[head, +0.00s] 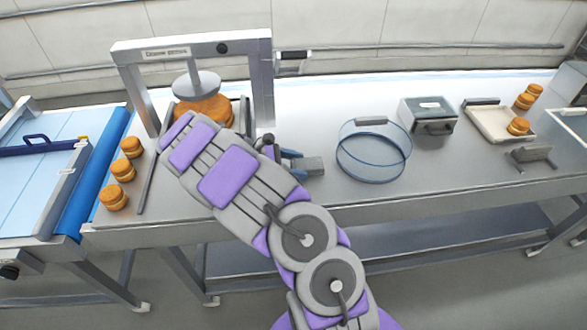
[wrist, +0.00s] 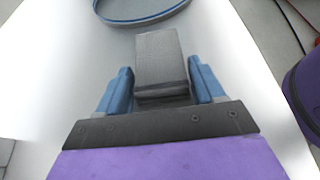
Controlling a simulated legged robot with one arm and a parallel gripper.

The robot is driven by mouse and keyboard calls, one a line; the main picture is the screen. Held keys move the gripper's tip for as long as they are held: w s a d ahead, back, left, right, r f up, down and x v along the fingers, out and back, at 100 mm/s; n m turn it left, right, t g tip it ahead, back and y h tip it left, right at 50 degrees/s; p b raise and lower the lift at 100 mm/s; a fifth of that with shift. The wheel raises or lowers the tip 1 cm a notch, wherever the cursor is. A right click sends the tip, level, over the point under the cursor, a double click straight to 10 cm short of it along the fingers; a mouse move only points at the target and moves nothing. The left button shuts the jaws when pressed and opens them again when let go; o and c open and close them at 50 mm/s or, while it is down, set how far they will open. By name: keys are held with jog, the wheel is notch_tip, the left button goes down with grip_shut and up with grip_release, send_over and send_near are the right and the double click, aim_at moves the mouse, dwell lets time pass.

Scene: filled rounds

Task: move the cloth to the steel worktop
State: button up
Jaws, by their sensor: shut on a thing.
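My gripper (head: 292,162) is low over the front middle of the steel worktop (head: 342,117). Its blue fingers are shut on a small grey folded piece, which looks like the cloth (head: 311,167). In the wrist view the cloth (wrist: 158,58) sticks out ahead between the two fingers (wrist: 163,84), with a dark band near its held end. It is level, with bare worktop around it. I cannot tell whether it touches the worktop. Its held end is partly hidden by the fingers.
A press frame (head: 263,85) with a filled round is behind my arm. Farther right are a steel box (head: 428,116), a tray (head: 488,124) and a grey holder (head: 530,156). Several rounds (head: 123,170) sit left, beside a blue-edged conveyor (head: 88,185).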

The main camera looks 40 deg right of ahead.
jog(key=shift+s+d+f, duration=0.1)
jog(key=shift+d, duration=0.05)
jog(key=o, duration=0.6)
jog(key=shift+a, duration=0.3)
jog(key=o, duration=0.4)
jog(key=shift+a, duration=0.75)
jog(key=shift+o, duration=0.2)
jog(key=shift+d, duration=0.55)
jog(key=shift+w+r, duration=0.2)
jog(key=shift+w, duration=0.05)
jog(key=p+v, duration=0.1)
jog(key=v, duration=0.6)
jog(key=p+v, duration=0.1)
jog(key=v, duration=0.2)
jog(key=shift+s+a+f+p, duration=0.15)
jog(key=shift+a+p, duration=0.15)
jog(key=shift+a, duration=0.4)
jog(key=shift+w+r, duration=0.4)
jog(key=shift+w, duration=0.05)
jog(key=shift+r, duration=0.1)
